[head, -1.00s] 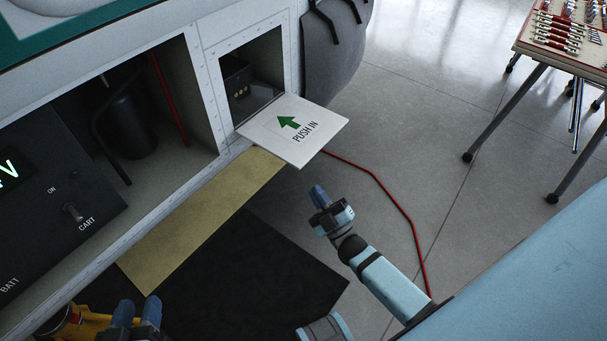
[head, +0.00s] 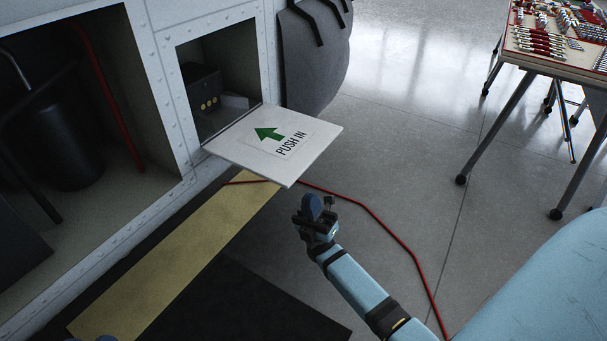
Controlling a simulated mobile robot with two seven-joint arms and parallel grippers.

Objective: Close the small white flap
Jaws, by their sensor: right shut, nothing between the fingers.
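The small white flap (head: 252,153) stands open, sticking out roughly level from the lower edge of a small square opening (head: 219,88) in the white panel. It bears a green arrow and the words PUSH IN. Inside the opening is a dark box with round brass-coloured contacts. My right gripper (head: 312,207) is shut and empty, below and to the right of the flap's outer edge in the picture, apart from it. Only bluish tips, likely of my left gripper (head: 106,339), show at the bottom left edge; its jaws are cut off.
A larger open bay (head: 75,130) with a dark cylinder and a red pipe lies left of the opening. A red cable (head: 385,226) runs along the floor. A table of tools (head: 555,50) stands at the upper right. Open floor lies between.

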